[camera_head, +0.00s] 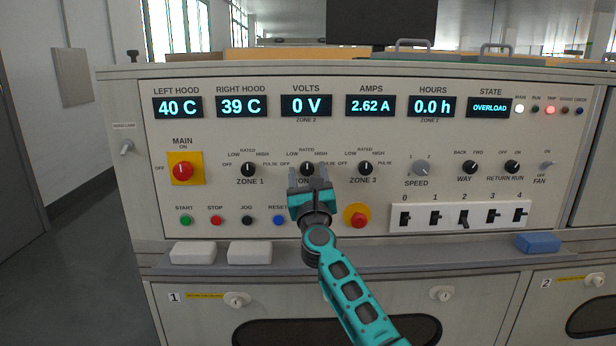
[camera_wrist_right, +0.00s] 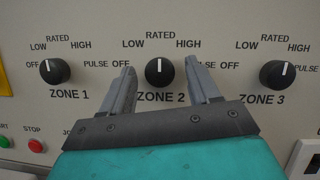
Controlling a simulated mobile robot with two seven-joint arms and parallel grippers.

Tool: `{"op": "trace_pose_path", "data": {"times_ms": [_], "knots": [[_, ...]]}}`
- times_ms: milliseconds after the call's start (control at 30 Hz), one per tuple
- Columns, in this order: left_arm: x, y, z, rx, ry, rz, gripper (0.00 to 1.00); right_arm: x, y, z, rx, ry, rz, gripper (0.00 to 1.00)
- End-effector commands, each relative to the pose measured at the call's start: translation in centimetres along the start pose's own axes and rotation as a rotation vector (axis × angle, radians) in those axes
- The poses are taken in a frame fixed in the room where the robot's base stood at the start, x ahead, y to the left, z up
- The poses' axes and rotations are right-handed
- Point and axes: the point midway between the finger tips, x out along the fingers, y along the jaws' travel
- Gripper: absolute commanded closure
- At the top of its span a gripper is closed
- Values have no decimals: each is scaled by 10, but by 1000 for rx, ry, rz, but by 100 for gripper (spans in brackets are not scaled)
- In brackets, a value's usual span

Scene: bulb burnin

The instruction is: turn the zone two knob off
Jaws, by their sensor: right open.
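The black zone two knob (camera_head: 307,168) is on the upright control panel, between the zone 1 and zone 3 knobs. In the right wrist view the zone two knob (camera_wrist_right: 159,72) has its white mark pointing straight up, toward RATED; OFF is on its left side. My right gripper (camera_head: 309,174) is in front of the panel at this knob and hides part of its label. In the wrist view the right gripper (camera_wrist_right: 161,73) is open, with one finger on each side of the knob. Contact cannot be told. My left gripper is not in view.
The zone 1 knob (camera_wrist_right: 55,71) and zone 3 knob (camera_wrist_right: 277,74) flank it, marks about upright. Below are several push buttons and a red emergency button (camera_head: 357,215). The main switch (camera_head: 183,170) is at left. The volts display (camera_head: 306,106) reads 0 V; state reads OVERLOAD.

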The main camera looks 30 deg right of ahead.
Motion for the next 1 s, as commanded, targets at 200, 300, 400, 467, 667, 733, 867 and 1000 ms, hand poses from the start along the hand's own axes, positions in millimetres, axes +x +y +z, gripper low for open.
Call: {"op": "trace_pose_path", "data": {"times_ms": [200,300,400,467,667,733,867,1000], "knots": [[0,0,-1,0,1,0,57,0,0,0,0,0,0,58],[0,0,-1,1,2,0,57,0,0,0,0,0,0,68],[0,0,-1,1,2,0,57,0,0,0,0,0,0,77],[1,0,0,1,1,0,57,0,0,0,0,0,0,83],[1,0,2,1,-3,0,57,0,0,0,-1,0,0,95],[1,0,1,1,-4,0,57,0,0,0,-5,1,1,95],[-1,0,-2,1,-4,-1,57,0,-1,1,-28,1,10,95],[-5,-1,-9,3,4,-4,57,1,-2,2,-84,4,33,95]]}}
